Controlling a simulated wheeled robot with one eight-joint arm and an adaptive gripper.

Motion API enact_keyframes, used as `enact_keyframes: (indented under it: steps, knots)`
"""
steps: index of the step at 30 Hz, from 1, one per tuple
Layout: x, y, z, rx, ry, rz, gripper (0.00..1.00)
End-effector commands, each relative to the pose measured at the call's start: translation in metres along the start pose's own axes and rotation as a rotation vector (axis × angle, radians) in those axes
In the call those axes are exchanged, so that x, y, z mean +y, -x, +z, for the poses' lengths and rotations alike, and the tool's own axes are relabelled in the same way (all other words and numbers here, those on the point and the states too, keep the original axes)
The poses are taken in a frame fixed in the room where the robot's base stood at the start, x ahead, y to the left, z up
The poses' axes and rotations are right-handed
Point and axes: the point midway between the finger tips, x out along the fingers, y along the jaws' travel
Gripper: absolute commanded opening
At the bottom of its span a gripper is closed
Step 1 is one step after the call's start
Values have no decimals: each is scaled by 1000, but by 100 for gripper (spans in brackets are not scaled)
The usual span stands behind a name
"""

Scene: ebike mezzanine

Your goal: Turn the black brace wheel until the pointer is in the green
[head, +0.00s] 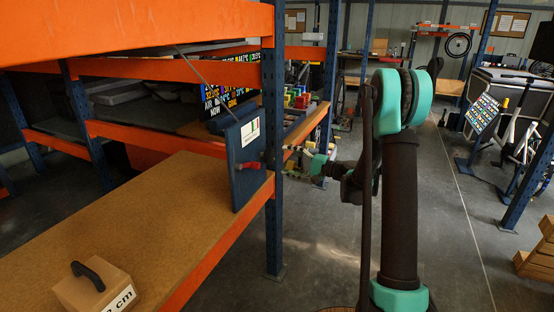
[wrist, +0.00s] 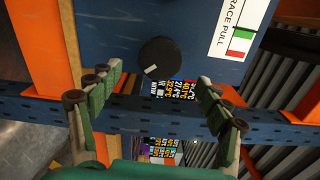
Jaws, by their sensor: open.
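The black brace wheel (wrist: 160,57) shows in the wrist view as a round dark disc with a small pale mark near its lower edge. It is on a blue panel (wrist: 195,35), which also stands upright on the shelf edge in the head view (head: 241,185). In the head view my gripper (head: 300,153) is right of the panel.
A red part (head: 248,165) juts from the panel's face. A brown box with a black handle (head: 95,286) sits on the wooden shelf (head: 130,205). An orange beam and a blue upright (head: 273,225) stand close by the panel.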

Motion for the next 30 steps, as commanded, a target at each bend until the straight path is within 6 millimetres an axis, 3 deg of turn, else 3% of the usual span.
enact_keyframes:
  steps: [3, 10, 24, 30]
  knots:
    - [0, 24, -1, 4, 0, 0, 77]
    - [0, 51, 0, 1, 0, 0, 77]
    - [0, 56, 2, 1, 3, 10, 77]
    - [8, 59, 31, 12, 45, 152, 77]
